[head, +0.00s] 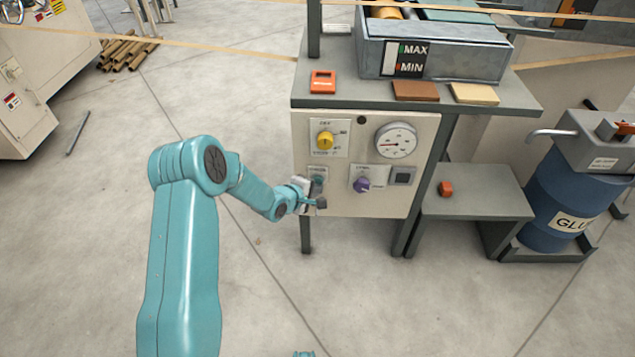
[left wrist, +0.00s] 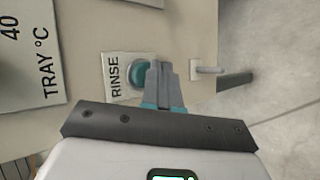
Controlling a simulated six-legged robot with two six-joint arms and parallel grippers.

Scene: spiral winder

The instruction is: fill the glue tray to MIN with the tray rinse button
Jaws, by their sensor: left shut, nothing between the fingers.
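The grey metal glue tray (head: 465,62) sits on top of the machine, with a level plate (head: 404,59) marked MAX and MIN on its front. I cannot read a glue level there. The round teal rinse button (left wrist: 141,73) is on the cream panel beside its RINSE label (left wrist: 114,76). In the head view my gripper partly covers it. My left gripper (head: 319,203) is shut and empty at the panel's lower left. In the left wrist view its fingertips (left wrist: 161,70) overlap the button's edge; I cannot tell whether they touch it.
A blue glue drum (head: 553,195) stands at the right. The floor in front is clear.

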